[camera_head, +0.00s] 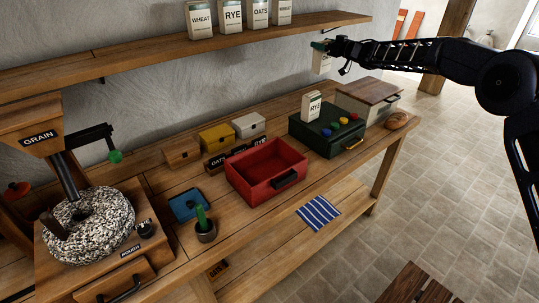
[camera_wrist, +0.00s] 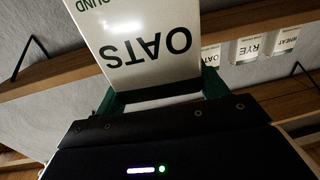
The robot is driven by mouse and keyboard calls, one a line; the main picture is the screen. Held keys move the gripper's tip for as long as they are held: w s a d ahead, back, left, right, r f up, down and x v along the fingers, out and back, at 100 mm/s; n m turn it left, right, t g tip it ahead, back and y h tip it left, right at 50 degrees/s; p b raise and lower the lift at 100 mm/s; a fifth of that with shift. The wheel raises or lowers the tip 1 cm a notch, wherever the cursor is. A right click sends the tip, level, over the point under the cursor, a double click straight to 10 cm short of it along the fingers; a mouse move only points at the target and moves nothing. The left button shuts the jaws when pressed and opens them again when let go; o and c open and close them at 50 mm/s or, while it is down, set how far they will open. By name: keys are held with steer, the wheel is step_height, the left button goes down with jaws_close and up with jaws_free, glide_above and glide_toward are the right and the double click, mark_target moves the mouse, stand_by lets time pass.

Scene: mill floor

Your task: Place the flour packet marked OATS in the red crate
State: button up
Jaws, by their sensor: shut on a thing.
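My gripper (camera_head: 322,47) is shut on a white flour packet (camera_head: 321,61) and holds it in the air, level with the right end of the wall shelf. In the wrist view the packet (camera_wrist: 140,42) shows OATS upside down between the green fingers of my gripper (camera_wrist: 160,95). The red crate (camera_head: 257,191) stands on the bench below and left of my gripper, apart from it. It has a black handle on its front, and its visible inside is empty.
The wall shelf (camera_head: 130,60) carries several packets, one also marked OATS (camera_head: 260,13). A RYE packet (camera_head: 311,105) stands on a green box (camera_head: 325,139) with coloured knobs, right of the crate. Small boxes (camera_head: 217,137) stand behind the crate; a grain mill (camera_head: 88,225) stands left.

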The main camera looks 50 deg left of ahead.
steer(key=s+d+f, duration=0.2)
steer(key=s+d, duration=0.1)
steer(key=s, duration=0.8)
steer(key=s+d+f, duration=0.1)
steer(key=s+d, duration=0.2)
steer(key=s, duration=0.8)
steer(key=s+d+f, duration=0.2)
steer(key=s+d, duration=0.1)
steer(key=s, duration=0.7)
steer(key=s+d+f+m+t, duration=0.1)
steer(key=s+d+f+t, duration=0.1)
steer(key=s+d+f, duration=0.35)
step_height(320, 180, down, 18)
steer(key=s+d, duration=0.1)
steer(key=shift+s, duration=0.35)
steer(key=shift+f, duration=0.15)
steer(key=o, duration=1.8)
